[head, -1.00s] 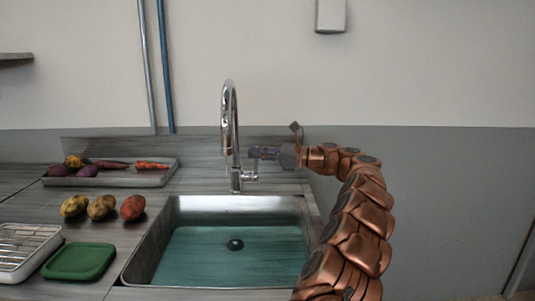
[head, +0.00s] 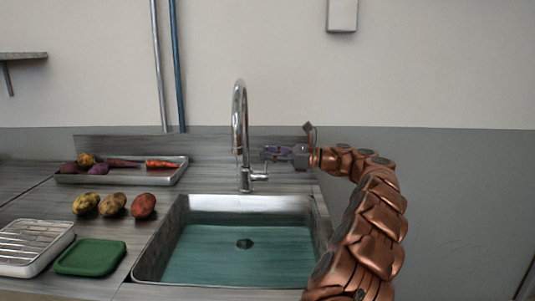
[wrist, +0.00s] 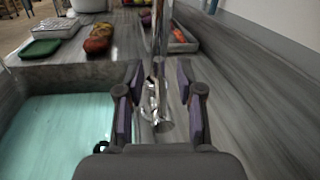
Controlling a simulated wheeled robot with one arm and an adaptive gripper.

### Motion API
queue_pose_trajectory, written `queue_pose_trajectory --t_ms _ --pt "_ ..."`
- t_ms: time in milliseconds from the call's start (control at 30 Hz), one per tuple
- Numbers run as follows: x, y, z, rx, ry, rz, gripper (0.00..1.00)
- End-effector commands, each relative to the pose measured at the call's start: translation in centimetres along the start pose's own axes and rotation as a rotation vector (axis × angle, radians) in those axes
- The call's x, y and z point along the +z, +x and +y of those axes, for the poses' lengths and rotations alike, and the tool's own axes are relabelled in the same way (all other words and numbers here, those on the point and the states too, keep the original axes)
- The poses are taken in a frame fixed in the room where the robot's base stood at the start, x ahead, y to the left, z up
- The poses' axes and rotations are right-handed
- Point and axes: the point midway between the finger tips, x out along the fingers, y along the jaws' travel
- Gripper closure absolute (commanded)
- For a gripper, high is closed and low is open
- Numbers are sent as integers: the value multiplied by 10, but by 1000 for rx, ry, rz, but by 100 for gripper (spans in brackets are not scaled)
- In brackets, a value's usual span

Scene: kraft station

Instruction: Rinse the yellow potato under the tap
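The yellow potato (head: 86,203) lies on the counter left of the sink, at the left end of a row with a tan potato (head: 113,204) and a red one (head: 143,205). In the wrist view the row overlaps at the upper left. The chrome tap (head: 239,125) stands behind the sink (head: 245,203); no water stream shows. My gripper (head: 266,154) is just right of the tap, beside its small lever (head: 259,177). In the wrist view my gripper (wrist: 160,88) is open and empty, with the tap (wrist: 157,120) showing between its fingers; whether they touch it is unclear.
A tray (head: 120,180) of vegetables stands at the back left. A green board (head: 91,257) and a white rack tray (head: 33,245) lie at the front left. The sink has a teal bottom and a dark drain (head: 244,244). The wall is close behind the tap.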

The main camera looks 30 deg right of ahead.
Motion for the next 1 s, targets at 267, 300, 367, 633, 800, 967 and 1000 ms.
queue_pose_trajectory --t_ms 267,300,367,633,800,967,1000 --pt "-1 -50 -1 -5 -1 3 63" --pt "-1 -57 -1 -5 -1 3 63" --pt "-1 -69 -1 -5 0 3 63" --pt "0 -105 -1 -4 -1 2 63" --pt "-1 -112 0 0 0 2 63" --pt "0 -112 0 1 1 1 63" --pt "0 -112 0 1 0 1 63"
